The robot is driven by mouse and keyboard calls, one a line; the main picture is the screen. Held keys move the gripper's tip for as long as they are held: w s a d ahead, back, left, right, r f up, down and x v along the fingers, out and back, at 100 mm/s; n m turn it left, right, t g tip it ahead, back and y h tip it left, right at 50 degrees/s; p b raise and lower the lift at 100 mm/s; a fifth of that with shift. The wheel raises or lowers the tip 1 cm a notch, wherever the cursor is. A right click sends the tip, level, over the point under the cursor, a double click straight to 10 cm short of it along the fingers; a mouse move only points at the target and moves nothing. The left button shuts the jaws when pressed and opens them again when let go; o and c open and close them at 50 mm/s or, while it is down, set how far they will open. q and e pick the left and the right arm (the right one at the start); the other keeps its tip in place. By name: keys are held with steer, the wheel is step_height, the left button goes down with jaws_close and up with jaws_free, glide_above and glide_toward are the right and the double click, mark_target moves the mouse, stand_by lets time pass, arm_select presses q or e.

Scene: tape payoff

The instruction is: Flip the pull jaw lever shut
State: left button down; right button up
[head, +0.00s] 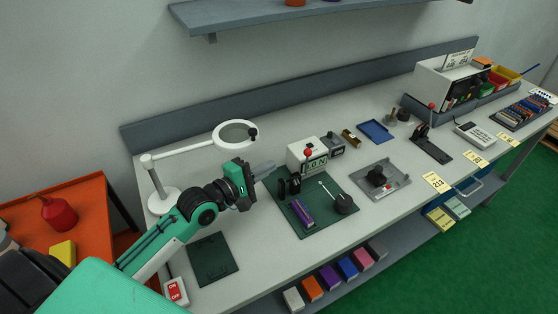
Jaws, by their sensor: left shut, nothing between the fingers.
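My left gripper (264,170) is shut and empty. It points right, just left of a white box (306,157) with a display and a red ball (308,153) at its front. A dark green mat (318,222) lies below and in front of the box. On the mat stand a small black clamp-like part (289,187), a purple piece (302,213) and a thin rod leading to a round black part (343,204). I cannot tell for sure which part is the pull jaw lever, or whether it is open. My right gripper is not in view.
A ring lamp (236,134) stands behind my left gripper. A dark pad (213,259) is in front. Bare bench lies between the mats.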

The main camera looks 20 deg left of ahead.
arm_select(q)
steer(key=p+x, duration=0.2)
steer(key=x, duration=0.7)
steer(key=shift+s+d+m, duration=0.15)
steer(key=shift+d+m, duration=0.2)
steer(key=shift+m, duration=0.15)
stand_by(0.4)
steer(key=shift+s+d+m+t+p, duration=0.3)
steer(key=shift+d+m+p, duration=0.05)
steer(key=shift+m, duration=0.25)
steer(key=s+d+f+m+p, duration=0.1)
steer(key=s+d+f+m, duration=0.1)
steer(key=s+d+m, duration=0.1)
steer(key=shift+s+d+t+h+p, duration=0.2)
steer(key=shift+d+t+h+p, duration=0.1)
steer(key=shift+d, duration=0.4)
steer(key=shift+f, duration=0.25)
